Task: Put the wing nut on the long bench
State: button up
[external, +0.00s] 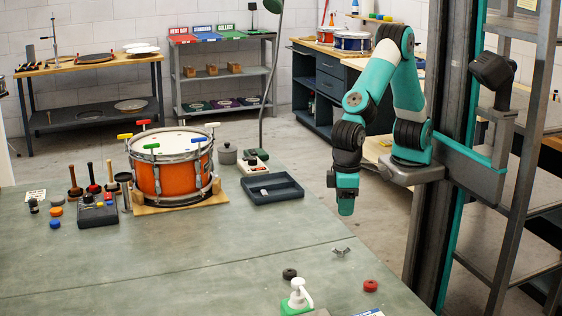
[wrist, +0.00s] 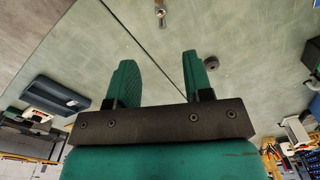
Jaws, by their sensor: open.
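The wing nut (external: 341,251) is a small grey metal piece with two raised wings. It lies on the grey-green bench top (external: 190,255) in the foreground, right of the middle. My gripper (external: 346,207) points down above it and slightly behind it in the external view, apart from it. In the wrist view my gripper (wrist: 158,65) has its two green fingers spread, with nothing between them. A small metal piece (wrist: 160,13) shows at the top edge there; I cannot tell surely that it is the wing nut. No label shows which bench is the long bench.
A black knob (external: 290,273), a red knob (external: 370,286) and a white pump bottle (external: 298,297) stand near the wing nut. An orange drum (external: 172,167) and a dark tray (external: 272,188) are farther back. Other benches stand at the back left (external: 88,66) and back right (external: 325,53).

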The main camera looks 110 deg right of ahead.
jog(key=s+d+r+n+y, duration=0.1)
jog(key=s+d+r+n, duration=0.1)
jog(key=s, duration=0.4)
jog(key=s+d+r+n+y, duration=0.1)
jog(key=s+d+r+n, duration=0.2)
jog(key=s+r+n, duration=0.1)
jog(key=s+d+r+n+y, duration=0.2)
jog(key=s+n, duration=0.3)
jog(key=s, duration=0.4)
jog(key=shift+v, duration=0.8)
jog(key=shift+d, duration=0.1)
jog(key=shift+r+p, duration=0.3)
